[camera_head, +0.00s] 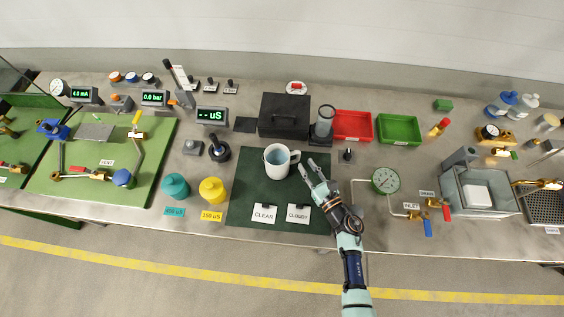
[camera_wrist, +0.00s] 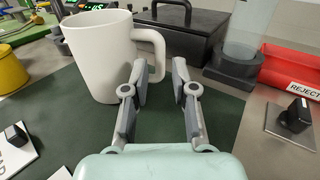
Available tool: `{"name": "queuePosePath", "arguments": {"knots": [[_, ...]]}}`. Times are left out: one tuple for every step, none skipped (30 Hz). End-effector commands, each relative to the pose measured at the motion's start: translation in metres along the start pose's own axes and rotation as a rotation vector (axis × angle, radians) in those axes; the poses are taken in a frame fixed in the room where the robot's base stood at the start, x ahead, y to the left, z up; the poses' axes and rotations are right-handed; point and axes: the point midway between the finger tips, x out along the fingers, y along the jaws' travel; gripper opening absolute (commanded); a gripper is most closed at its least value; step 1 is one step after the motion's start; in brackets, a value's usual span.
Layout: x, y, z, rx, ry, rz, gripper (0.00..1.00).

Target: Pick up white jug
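The white jug (camera_head: 277,161) stands upright on the dark green mat (camera_head: 243,207), its handle to the right. In the wrist view the jug (camera_wrist: 98,58) is close at the upper left, with its handle (camera_wrist: 152,50) just beyond my left finger. My gripper (camera_head: 312,165) is to the right of the jug in the head view. In the wrist view my gripper (camera_wrist: 161,75) is open, with a gap between the two fingers and nothing held. The left fingertip overlaps the lower handle in the picture; I cannot tell whether they touch.
A black case (camera_head: 285,113) stands behind the jug. A clear cylinder on a dark base (camera_head: 321,130) and a red tray (camera_head: 352,126) are behind to the right. Yellow (camera_head: 212,190) and teal (camera_head: 175,187) containers stand to the left. CLEAR (camera_head: 264,213) and CLOUDY (camera_head: 299,214) cards lie in front.

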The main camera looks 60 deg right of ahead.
Motion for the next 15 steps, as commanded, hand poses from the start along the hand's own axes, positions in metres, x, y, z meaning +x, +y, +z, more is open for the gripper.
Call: {"name": "queuePosePath", "arguments": {"knots": [[0.006,0.001,0.0,0.0,0.0,0.002,0.27],[0.011,0.001,0.0,-0.001,-0.001,0.003,0.27],[0.019,0.001,0.0,-0.001,-0.001,0.003,0.27],[0.025,0.001,0.0,-0.001,-0.002,0.004,0.27],[0.032,0.001,0.0,-0.001,-0.002,0.003,0.27],[0.04,0.001,0.001,-0.001,-0.002,0.003,0.27],[0.045,0.001,0.0,-0.001,-0.001,0.003,0.27],[0.05,0.001,-0.001,0.0,-0.001,0.003,0.27],[0.055,0.001,0.0,0.0,-0.001,0.002,0.27],[0.057,0.001,-0.001,0.001,0.0,0.001,0.27],[0.059,0.001,0.0,0.001,0.0,0.001,0.27],[0.061,0.001,0.0,0.0,0.0,0.001,0.27],[0.061,0.001,0.0,0.0,0.0,0.001,0.27],[0.061,0.001,0.0,0.0,0.0,0.001,0.27],[0.061,0.001,0.001,0.0,0.0,0.0,0.27]]}}
